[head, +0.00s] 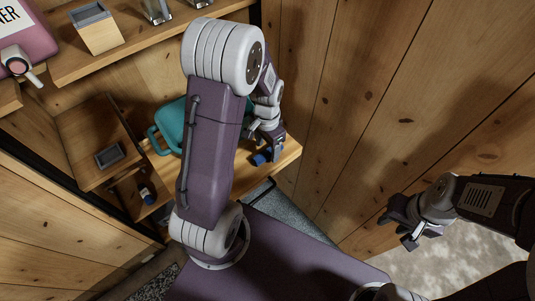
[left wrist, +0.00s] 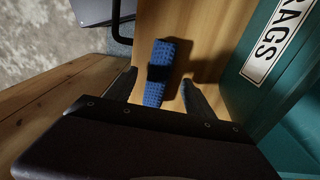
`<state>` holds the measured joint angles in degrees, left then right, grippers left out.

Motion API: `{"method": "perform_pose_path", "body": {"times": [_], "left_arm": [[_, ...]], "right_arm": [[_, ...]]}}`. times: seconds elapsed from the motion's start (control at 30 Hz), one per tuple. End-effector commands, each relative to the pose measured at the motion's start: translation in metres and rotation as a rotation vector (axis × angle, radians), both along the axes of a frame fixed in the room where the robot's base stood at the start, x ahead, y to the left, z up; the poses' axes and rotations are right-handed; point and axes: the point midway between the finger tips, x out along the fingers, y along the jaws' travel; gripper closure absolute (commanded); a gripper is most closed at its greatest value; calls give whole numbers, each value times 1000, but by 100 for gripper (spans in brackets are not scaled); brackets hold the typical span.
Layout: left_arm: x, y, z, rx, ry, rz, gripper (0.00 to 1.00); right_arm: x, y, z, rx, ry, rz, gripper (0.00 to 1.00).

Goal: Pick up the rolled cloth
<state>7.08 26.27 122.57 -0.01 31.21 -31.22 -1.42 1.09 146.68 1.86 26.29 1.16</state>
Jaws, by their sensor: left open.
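The rolled cloth (left wrist: 158,92) is blue and textured, with a dark band around its middle. It lies on a wooden shelf board, and its blue end also shows in the head view (head: 261,158). My left gripper (left wrist: 160,88) is open, with one finger on each side of the cloth's near part; I cannot tell whether they touch it. In the head view my left gripper (head: 270,148) is over the shelf's right end, partly covering the cloth. My right gripper (head: 402,226) looks open and empty, off to the right, away from the shelf.
A teal bin (head: 171,125) labelled RAGS stands on the same shelf, close beside the cloth; its label (left wrist: 277,43) faces the wrist camera. A plank wall (head: 350,100) rises behind. Another shelf (head: 140,58) above holds a small box (head: 97,30) and glass jars.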

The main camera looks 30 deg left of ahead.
Motion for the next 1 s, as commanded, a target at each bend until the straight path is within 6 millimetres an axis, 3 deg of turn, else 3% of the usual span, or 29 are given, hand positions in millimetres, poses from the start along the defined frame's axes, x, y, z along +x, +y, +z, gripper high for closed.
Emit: {"method": "perform_pose_path", "body": {"times": [0.1, 0.33, 0.5, 0.57, 0.87, 1.0], "left_arm": [[0, -1, -14, 0, 1, -1, 38], [0, -1, -14, 1, -1, -1, 40], [0, -1, -14, 1, -1, -1, 88], [0, -1, -14, 1, -1, -1, 100], [0, -1, -12, 1, -1, -1, 100], [1, -1, 0, 1, -4, -1, 100]], "right_arm": [[0, 0, -4, 0, 0, 0, 64], [0, 0, -3, 0, 0, 0, 64], [0, 0, -3, 0, 0, 0, 64], [0, 0, -3, 0, 0, 0, 64], [0, 0, -3, 0, 0, 0, 64], [0, 0, 1, 0, 0, 0, 64]]}}
